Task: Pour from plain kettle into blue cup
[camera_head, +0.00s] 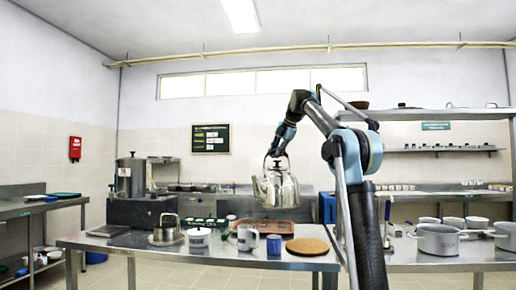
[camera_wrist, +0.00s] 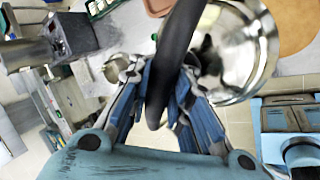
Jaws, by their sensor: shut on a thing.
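The plain kettle (camera_head: 275,187) is shiny steel and hangs in the air, upright, above the middle of the steel table. My gripper (camera_head: 276,153) is above it and shut on its handle. In the wrist view the dark handle (camera_wrist: 178,40) runs between the blue fingers of my gripper (camera_wrist: 165,85), with the kettle's round steel body (camera_wrist: 252,45) to the right. The blue cup (camera_head: 274,245) stands on the table below the kettle, apart from it. I cannot see inside the cup or the kettle.
A grey mug (camera_head: 247,237) stands just left of the blue cup, and a round cork mat (camera_head: 307,246) lies to its right. A reddish tray (camera_head: 288,227) is behind. A white lidded pot (camera_head: 199,238) and another steel kettle (camera_head: 164,236) stand farther left.

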